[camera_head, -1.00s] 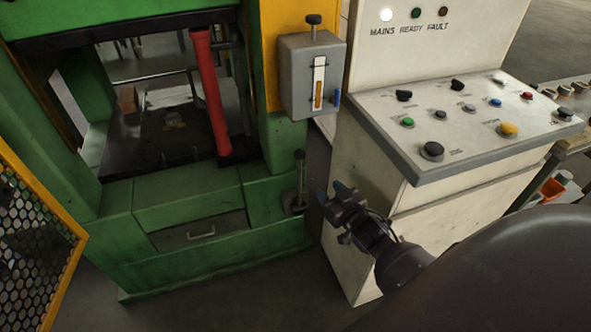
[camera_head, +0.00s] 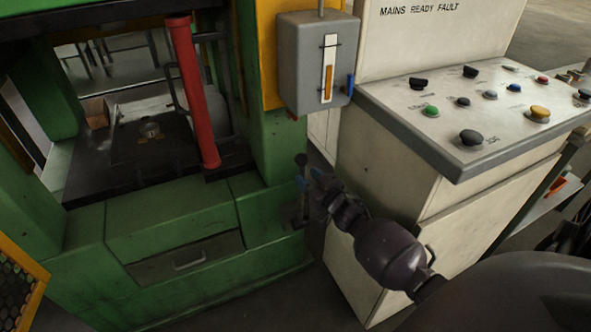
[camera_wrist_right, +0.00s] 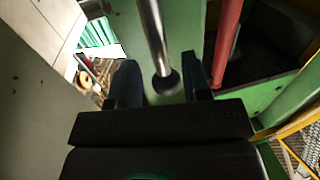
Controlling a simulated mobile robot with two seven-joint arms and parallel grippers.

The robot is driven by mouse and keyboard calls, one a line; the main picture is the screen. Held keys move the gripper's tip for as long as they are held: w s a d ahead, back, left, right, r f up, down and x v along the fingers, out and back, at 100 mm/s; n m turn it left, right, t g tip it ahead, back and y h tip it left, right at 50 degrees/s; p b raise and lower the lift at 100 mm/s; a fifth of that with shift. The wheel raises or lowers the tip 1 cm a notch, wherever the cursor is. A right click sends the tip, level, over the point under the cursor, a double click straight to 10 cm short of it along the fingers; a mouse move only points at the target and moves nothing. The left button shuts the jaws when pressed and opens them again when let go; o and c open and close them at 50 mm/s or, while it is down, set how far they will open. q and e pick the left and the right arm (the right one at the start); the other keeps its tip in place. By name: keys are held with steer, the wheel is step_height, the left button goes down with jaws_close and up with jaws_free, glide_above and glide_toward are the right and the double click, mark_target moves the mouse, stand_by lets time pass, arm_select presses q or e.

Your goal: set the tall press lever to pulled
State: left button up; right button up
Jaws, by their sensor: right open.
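The tall press lever (camera_head: 301,160) is a thin metal rod with a black knob, standing roughly upright at the front right corner of the green press. My right gripper (camera_head: 309,179) is at the lever just below its knob, with its blue fingertips open. In the right wrist view the lever's rod and knob (camera_wrist_right: 167,82) appear between the two open fingers (camera_wrist_right: 160,78). I cannot tell whether either finger touches it. The lower rod is partly hidden behind the gripper in the head view. My left gripper is not in view.
The green press (camera_head: 170,222) has a red upright bar (camera_head: 196,95) across its opening. A grey gauge box (camera_head: 309,65) is above the lever. The cream control console (camera_head: 385,175) stands close on the right. A yellow mesh guard (camera_head: 15,290) is at lower left.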

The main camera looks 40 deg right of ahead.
mark_target(303, 174)
steer(key=w, duration=0.2)
steer(key=w+b, duration=0.1)
steer(key=w, duration=0.1)
steer(key=shift+w+f, duration=0.2)
steer(key=shift+w, duration=0.05)
steer(key=shift+w+d+r, duration=0.1)
steer(key=shift+w+r, duration=0.05)
steer(key=shift+w, duration=0.3)
jaws_close()
